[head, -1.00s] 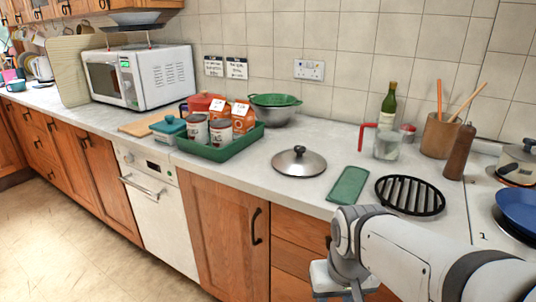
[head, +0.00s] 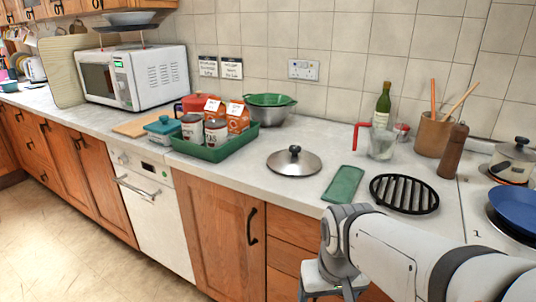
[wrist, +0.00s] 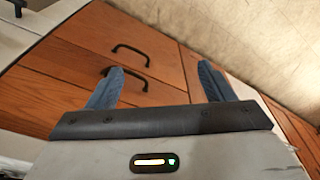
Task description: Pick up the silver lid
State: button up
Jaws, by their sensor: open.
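The silver lid (head: 295,162) lies flat on the grey worktop in the head view, with its dark knob facing up. The gripper fingers are hidden in the head view.
A green tray (head: 214,153) with cans and cartons stands left of the lid. The worktop directly around the lid is clear.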

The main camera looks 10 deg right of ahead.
aim_at(293, 162)
jog(key=z, duration=2.45)
jog(key=k, duration=1.6)
jog(key=u, duration=1.75)
jog(key=i, duration=1.65)
jog(key=u, duration=0.05)
